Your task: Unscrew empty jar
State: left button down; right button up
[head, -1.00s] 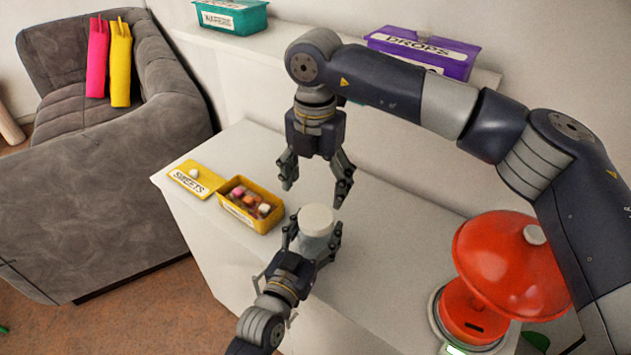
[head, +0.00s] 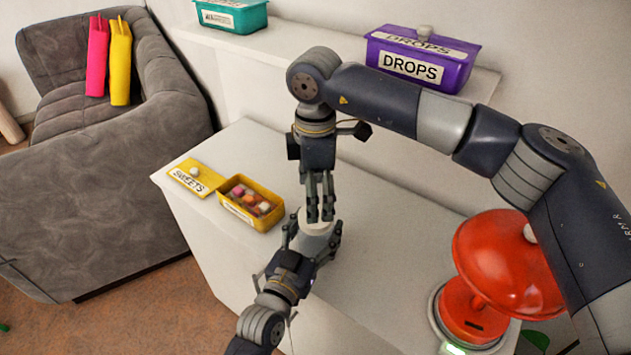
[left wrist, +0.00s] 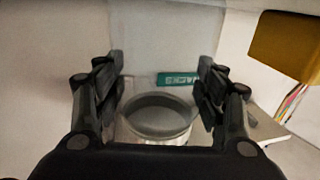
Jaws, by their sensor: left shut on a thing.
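A clear jar (head: 314,244) with a pale lid (head: 303,217) stands over the white counter. My left gripper (head: 313,232) is shut on the jar's sides, coming from the lower left. In the left wrist view the glass (left wrist: 160,118) shows between the two fingers and looks empty. My right gripper (head: 320,219) points down from above, its fingertips at the lid and partly hiding it. Its fingers look close together in this view; whether they grip the lid is unclear.
An open yellow box (head: 235,209) of sweets and its lid (head: 197,179) lie left on the counter (head: 385,215). A red scale-like device (head: 510,265) stands right. A purple DROPS box (head: 456,75) and teal box (head: 232,18) sit on the back shelf.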

aim_at(316, 234)
jog(key=shift+f, duration=2.6)
jog(key=c, duration=1.1)
